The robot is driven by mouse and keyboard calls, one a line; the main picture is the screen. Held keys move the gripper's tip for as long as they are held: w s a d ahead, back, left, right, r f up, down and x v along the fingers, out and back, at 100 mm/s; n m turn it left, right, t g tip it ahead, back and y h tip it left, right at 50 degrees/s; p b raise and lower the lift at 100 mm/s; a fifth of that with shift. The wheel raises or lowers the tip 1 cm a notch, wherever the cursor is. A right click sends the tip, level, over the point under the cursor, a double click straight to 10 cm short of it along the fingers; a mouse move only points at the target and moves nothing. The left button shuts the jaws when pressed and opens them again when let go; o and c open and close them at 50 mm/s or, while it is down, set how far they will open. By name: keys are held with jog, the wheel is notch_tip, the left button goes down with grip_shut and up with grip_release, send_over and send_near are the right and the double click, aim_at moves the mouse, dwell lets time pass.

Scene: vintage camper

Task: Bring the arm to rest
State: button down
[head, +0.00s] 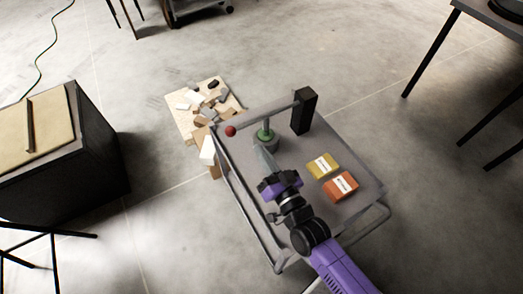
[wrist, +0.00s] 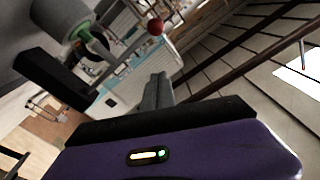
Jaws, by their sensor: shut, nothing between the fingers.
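My arm reaches up from the bottom right in the head view. My gripper (head: 263,156) is over the left part of a grey cart top (head: 343,207), beside a green-topped round piece (head: 265,135). Its fingers are shut with nothing between them. In the wrist view, the grey fingers of my gripper (wrist: 157,92) show together beyond the purple housing. The exact gap between fingertips and cart top cannot be told.
A dark upright block (head: 304,111) with a bar ending in a red ball (head: 230,131) stands on the cart. Yellow (head: 323,166) and orange (head: 341,186) packets lie right of my gripper. A board with several blocks (head: 181,124) lies beyond.

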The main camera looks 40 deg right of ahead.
dwell(0.3)
jog(key=s+a+r+n+g+y, duration=0.1)
jog(key=s+a+r+n, duration=0.1)
jog(key=s, duration=0.7)
jog(key=s+a+r+n+g+y, duration=0.1)
jog(key=s+a+r+n+y, duration=0.1)
jog(key=s+r, duration=0.3)
jog(key=s+a+r+n+g+y, duration=0.1)
jog(key=s+a+r+n, duration=0.2)
jog(key=s, duration=1)
jog(key=shift+a+r+n+g+y, duration=0.2)
jog(key=shift+n+g+y, duration=0.1)
jog(key=shift+n, duration=0.2)
